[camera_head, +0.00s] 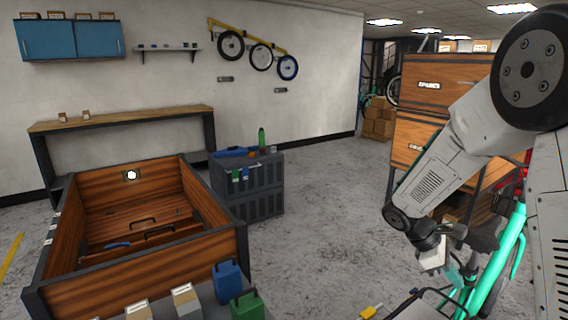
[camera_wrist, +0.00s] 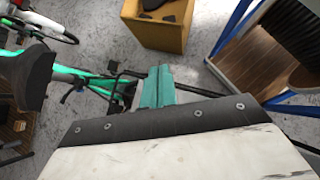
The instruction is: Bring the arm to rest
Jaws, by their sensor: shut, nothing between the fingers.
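My arm reaches down from the right side of the head view, bent at the elbow. My gripper (camera_head: 456,278) hangs low beside a green bike frame (camera_head: 508,245). In the wrist view, my gripper's two teal fingers (camera_wrist: 157,84) lie side by side, shut with nothing between them. The green bike frame (camera_wrist: 98,82) also shows there, left of the fingers. I cannot tell whether the fingers touch the bike.
A wooden cargo box (camera_head: 85,278) with dark edges stands at the left. A dark crate (camera_head: 255,187) stands behind it, near a workbench (camera_head: 130,121). Wooden drawers (camera_head: 428,82) stand behind my arm. The grey floor (camera_head: 325,200) in the middle is clear.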

